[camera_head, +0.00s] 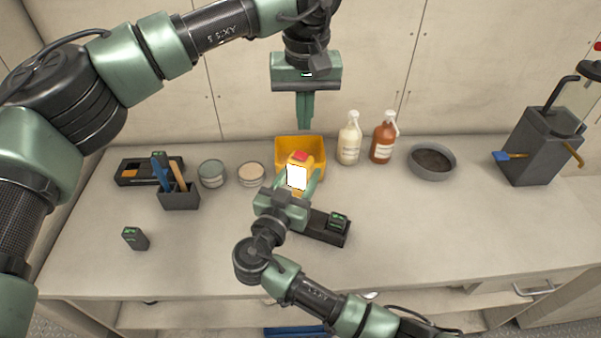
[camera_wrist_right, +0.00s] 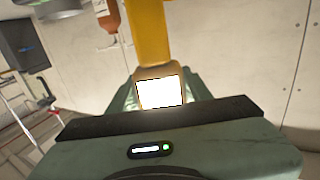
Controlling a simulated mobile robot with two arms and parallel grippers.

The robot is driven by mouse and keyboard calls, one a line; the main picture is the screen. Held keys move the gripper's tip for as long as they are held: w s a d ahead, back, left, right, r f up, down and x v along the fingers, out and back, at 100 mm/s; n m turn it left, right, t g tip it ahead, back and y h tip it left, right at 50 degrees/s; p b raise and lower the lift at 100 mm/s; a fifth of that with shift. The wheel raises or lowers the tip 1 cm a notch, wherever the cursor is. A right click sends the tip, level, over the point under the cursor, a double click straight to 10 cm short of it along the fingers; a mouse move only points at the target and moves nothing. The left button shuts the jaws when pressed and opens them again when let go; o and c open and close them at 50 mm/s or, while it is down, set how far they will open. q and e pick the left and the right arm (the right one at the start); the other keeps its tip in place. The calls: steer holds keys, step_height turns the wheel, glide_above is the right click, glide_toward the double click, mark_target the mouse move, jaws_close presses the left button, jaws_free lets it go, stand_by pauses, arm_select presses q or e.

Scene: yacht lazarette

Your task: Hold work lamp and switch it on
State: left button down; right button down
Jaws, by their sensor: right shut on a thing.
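The work lamp (camera_head: 298,172) is yellow-orange with a red top part and a bright white panel that looks lit. It sits between the fingers of my right gripper (camera_head: 296,185), which is shut on it above the counter, in front of a yellow bin. In the right wrist view the lamp's glowing white panel (camera_wrist_right: 160,92) shows between the green fingers (camera_wrist_right: 160,95). My left gripper (camera_head: 304,122) points down above and behind the lamp, apart from it. Its fingers look shut together and empty.
The yellow bin (camera_head: 316,147) stands behind the lamp. Two bottles (camera_head: 348,144) (camera_head: 383,143) and a grey bowl (camera_head: 432,160) are to its right. Tins (camera_head: 212,174), a tool holder (camera_head: 180,197) and a small dark block (camera_head: 135,238) are left. A black tray (camera_head: 325,228) lies beside my right gripper.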

steer(key=c, duration=0.6)
jaws_free()
steer(key=v, duration=1.2)
steer(key=shift+o, duration=0.5)
steer(key=o, duration=0.3)
steer(key=shift+a, duration=0.1)
